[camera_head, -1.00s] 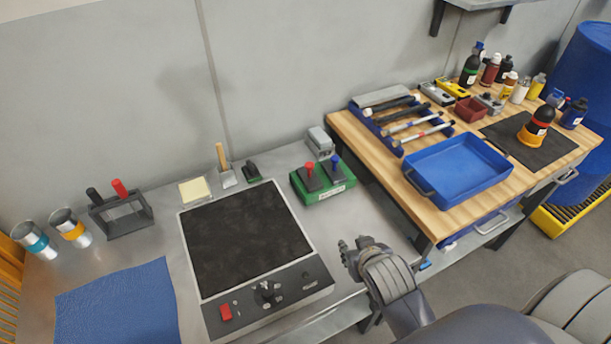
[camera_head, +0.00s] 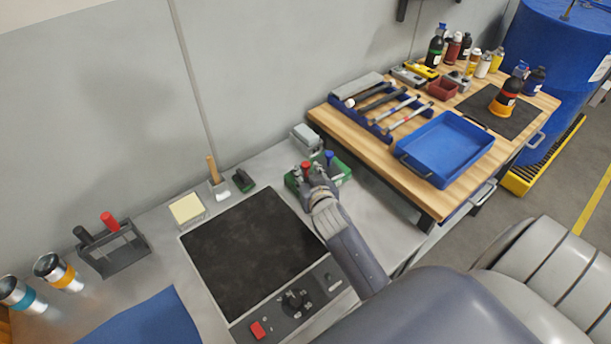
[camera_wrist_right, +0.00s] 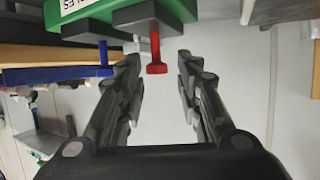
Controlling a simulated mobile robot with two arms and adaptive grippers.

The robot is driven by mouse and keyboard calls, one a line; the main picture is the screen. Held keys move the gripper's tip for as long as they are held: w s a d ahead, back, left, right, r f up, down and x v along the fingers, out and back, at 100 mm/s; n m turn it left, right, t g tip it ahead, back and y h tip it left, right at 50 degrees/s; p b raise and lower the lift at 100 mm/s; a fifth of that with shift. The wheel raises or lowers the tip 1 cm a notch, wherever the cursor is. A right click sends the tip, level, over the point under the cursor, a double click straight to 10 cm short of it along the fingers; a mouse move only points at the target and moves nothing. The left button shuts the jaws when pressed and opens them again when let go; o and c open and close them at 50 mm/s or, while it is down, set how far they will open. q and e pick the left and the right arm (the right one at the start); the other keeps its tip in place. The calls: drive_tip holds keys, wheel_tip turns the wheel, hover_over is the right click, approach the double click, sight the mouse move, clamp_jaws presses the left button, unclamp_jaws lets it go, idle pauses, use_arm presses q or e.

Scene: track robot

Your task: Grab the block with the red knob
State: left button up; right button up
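The block with the red knob is a dark block (camera_wrist_right: 150,16) with a red knob (camera_wrist_right: 156,68), set on a green base (camera_wrist_right: 190,8) in the right wrist view. In the head view the red knob (camera_head: 306,165) shows just behind my right gripper (camera_head: 316,182), which hides most of the block. In the right wrist view my right gripper (camera_wrist_right: 157,82) is open, with its fingers on either side of the red knob and gaps on both sides. A neighbouring block with a blue knob (camera_head: 329,155) shares the green base. My left gripper is not in view.
A grey device (camera_head: 306,136) stands behind the green base. A black-topped plate (camera_head: 250,250) lies to its left. A wooden table (camera_head: 330,120) with a blue tray (camera_head: 445,150) is to the right. A dark two-handled rack (camera_head: 115,250) stands at the left.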

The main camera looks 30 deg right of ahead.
sight(307, 169)
drive_tip(key=shift+w, duration=0.3)
drive_tip(key=shift+w+f, duration=0.15)
drive_tip(key=x, duration=0.2)
drive_tip(key=p+x, duration=0.1)
drive_tip(key=x, duration=0.1)
drive_tip(key=shift+s+d+f, duration=0.15)
drive_tip(key=shift+s+d, duration=0.1)
drive_tip(key=shift+d, duration=0.1)
drive_tip(key=shift+w+d+f, duration=0.1)
drive_tip(key=shift+w+f, duration=0.1)
drive_tip(key=shift+w, duration=0.15)
drive_tip(key=shift+c, duration=0.6)
clamp_jaws()
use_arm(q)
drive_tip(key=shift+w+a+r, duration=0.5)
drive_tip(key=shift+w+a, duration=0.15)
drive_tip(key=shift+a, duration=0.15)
use_arm(e)
drive_tip(key=shift+r, duration=0.1)
